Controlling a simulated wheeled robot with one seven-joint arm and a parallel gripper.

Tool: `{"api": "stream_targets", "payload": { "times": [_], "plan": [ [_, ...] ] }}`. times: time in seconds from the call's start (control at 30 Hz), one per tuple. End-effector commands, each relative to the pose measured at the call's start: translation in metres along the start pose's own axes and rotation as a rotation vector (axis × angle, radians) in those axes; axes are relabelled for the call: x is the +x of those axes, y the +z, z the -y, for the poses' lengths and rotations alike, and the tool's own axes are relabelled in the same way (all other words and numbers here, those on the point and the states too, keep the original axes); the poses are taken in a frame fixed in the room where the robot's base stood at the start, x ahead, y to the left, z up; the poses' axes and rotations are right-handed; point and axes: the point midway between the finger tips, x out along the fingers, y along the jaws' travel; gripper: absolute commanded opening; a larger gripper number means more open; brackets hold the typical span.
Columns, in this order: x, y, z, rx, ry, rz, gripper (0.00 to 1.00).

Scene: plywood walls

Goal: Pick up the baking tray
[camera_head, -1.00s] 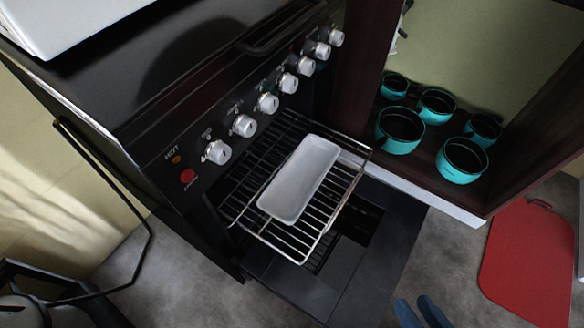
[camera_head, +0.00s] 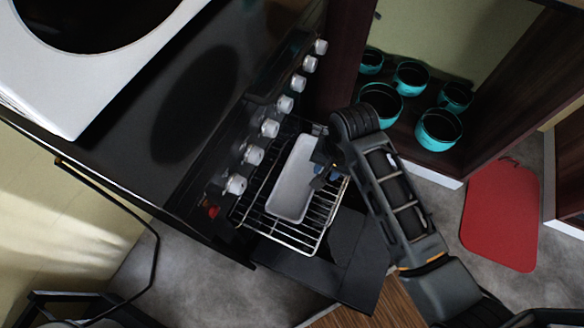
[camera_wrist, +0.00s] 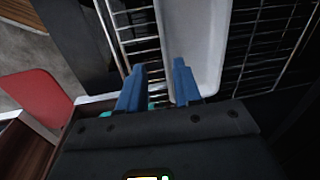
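The baking tray (camera_head: 289,190) is a long white rectangular dish lying on the pulled-out wire oven rack (camera_head: 283,239). In the wrist view the tray (camera_wrist: 196,40) runs away from my gripper. My gripper (camera_head: 322,174) is at the tray's right long side in the head view. Its two blue fingers (camera_wrist: 159,68) are apart. In the wrist view one finger overlaps the tray and the other is outside its edge, over the rack. The near tray edge lies between them; I cannot tell whether they touch it. My gripper partly hides the tray's right side.
The black stove has white knobs (camera_head: 269,128) above the rack. The open oven door (camera_head: 335,265) lies below. Several teal pots (camera_head: 438,130) stand in the open cabinet to the right. A red board (camera_head: 500,215) is near the floor at the far right.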

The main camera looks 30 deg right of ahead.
Motion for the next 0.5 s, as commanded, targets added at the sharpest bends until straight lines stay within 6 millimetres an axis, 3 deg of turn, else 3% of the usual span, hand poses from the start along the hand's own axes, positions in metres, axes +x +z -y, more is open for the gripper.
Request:
{"api": "stream_targets", "payload": {
  "times": [0.17,0.5],
  "plan": [
    [-0.006,-0.008,0.005,0.028,0.033,0.029,0.34],
    [0.028,-0.005,0.004,0.029,0.034,0.03,0.34]
  ]
}}
